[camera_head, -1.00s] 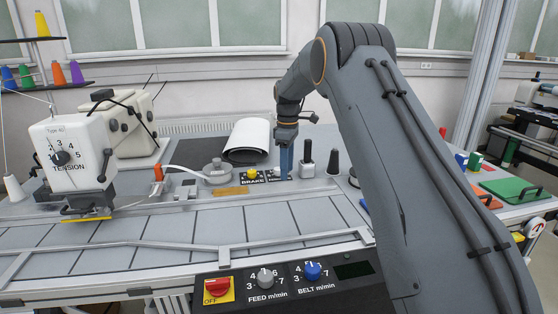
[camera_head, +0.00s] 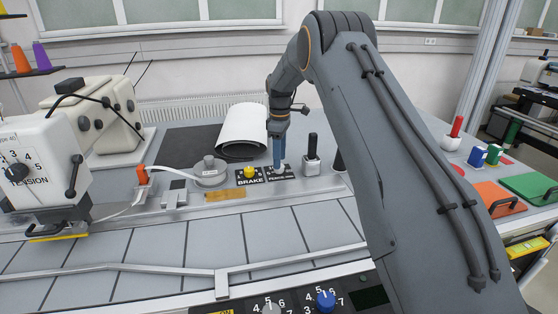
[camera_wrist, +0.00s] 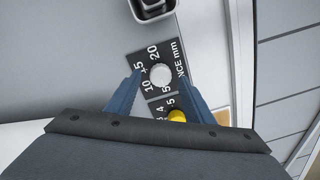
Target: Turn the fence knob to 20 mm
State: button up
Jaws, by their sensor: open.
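The fence knob (camera_wrist: 161,75) is a round pale grey knob on a black plate (camera_wrist: 148,54) marked 5, 10, 15, 20 and "mm". I cannot make out a pointer on it, so its setting is unclear. My gripper (camera_wrist: 161,73) is open, with one blue finger on each side of the knob in the wrist view. I see no clear contact, and the height of the fingertips over the plate is hard to tell. In the head view, the blue fingers (camera_head: 277,162) are over the fence plate (camera_head: 282,177) and mostly hide the knob.
The yellow brake knob (camera_head: 249,172) stands just left of the fence plate, close to my fingers. A grey block with a black lever (camera_head: 312,162) stands just right. A white roll (camera_head: 243,130) lies behind. The tiled belt (camera_head: 190,245) in front is clear.

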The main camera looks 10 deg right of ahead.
jog(key=shift+a+f+p, duration=0.1)
jog(key=shift+f+p, duration=0.35)
jog(key=shift+f, duration=1)
jog(key=shift+c, duration=0.5)
jog(key=c, duration=0.9)
jog(key=shift+c, duration=0.2)
